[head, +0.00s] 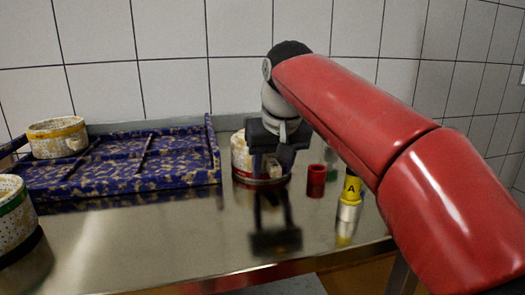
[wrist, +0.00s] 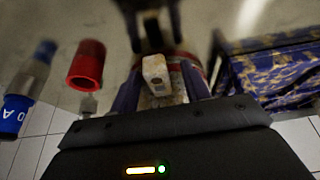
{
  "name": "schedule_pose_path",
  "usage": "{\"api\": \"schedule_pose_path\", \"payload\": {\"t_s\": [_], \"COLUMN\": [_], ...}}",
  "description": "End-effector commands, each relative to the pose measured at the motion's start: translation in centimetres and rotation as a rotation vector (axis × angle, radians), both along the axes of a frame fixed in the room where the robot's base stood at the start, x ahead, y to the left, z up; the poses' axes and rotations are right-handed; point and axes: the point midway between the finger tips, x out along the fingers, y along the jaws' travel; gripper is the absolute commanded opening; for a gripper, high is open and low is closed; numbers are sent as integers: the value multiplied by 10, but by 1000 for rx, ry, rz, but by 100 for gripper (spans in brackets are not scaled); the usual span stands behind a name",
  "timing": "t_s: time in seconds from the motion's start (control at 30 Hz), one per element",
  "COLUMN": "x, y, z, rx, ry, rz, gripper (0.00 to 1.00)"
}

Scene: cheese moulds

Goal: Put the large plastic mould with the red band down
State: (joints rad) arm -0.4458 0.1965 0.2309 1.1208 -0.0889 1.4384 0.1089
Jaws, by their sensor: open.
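The large plastic mould with the red band (head: 240,158) is pale and speckled. It appears to stand upright on the steel table, with the band low on its wall, and is partly hidden by my gripper (head: 272,163). In the wrist view, the mould's pale block-like lug (wrist: 155,72) lies between the two spread fingers of my gripper (wrist: 162,88). The jaws are open, with a finger on each side of the lug. I cannot tell whether either finger touches it. Most of the mould's body is hidden or dark in the wrist view.
A blue-and-gold tray (head: 130,182) lies left, carrying a yellow-banded mould (head: 57,138). A green-banded mould (head: 12,215) stands at the left edge. The table front (head: 180,235) is clear.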

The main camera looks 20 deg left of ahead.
Motion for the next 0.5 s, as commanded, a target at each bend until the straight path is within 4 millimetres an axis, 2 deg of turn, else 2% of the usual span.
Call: {"api": "schedule_pose_path", "payload": {"t_s": [0.13,0.17,0.5], "x": [0,0,0], "y": [0,0,0], "z": [0,1,1], "rx": [0,0,0], "ry": [0,0,0], "rz": [-1,0,0], "gripper": [47,44,0]}}
